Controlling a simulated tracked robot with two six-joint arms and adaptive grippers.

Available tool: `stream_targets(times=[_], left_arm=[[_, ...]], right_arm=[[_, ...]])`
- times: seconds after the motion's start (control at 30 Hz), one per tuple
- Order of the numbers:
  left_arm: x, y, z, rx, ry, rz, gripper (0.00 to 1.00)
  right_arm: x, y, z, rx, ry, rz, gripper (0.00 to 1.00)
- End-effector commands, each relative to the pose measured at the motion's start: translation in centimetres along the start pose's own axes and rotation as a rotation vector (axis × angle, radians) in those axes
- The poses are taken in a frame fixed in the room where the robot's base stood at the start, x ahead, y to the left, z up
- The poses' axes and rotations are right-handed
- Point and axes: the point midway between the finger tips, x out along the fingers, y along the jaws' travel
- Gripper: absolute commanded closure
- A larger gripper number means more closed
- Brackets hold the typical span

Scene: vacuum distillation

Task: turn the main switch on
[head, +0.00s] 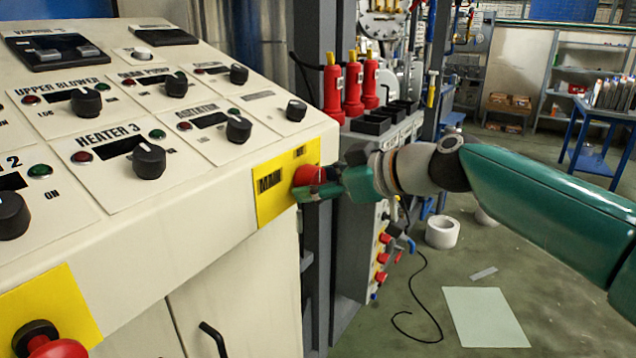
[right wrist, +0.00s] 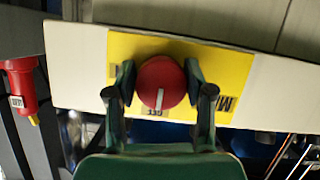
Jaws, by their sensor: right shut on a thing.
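The main switch is a round red knob (head: 307,176) on a yellow plate (head: 270,190) marked MAIN, on the right end of the control panel's front edge. In the right wrist view the red knob (right wrist: 161,84) shows a pale line on its face, pointing to the lower part of the picture near a label that looks like OFF. My right gripper (head: 318,183) has come in from the right and is shut on the knob. In the right wrist view its green fingers (right wrist: 160,88) press on both sides of it. My left gripper is not in view.
The sloped panel (head: 225,205) carries several black knobs, such as the heater 3 knob (head: 149,160). A red emergency button (head: 55,347) sits at the lower left. A grey post (head: 318,90) and red fittings (head: 353,85) stand close behind my right gripper. The floor at right is mostly free.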

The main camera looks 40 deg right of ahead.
Motion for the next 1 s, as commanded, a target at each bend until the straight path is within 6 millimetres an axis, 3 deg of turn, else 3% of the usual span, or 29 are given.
stream_targets(times=[0.37, 1.0], left_arm=[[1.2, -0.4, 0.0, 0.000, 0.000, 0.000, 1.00], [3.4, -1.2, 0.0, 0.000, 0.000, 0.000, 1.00]], right_arm=[[0.1, 0.1, 0.1, 0.160, 0.010, -0.060, 0.82], [0.1, 0.1, 0.1, 0.709, 0.037, -0.280, 0.82]])
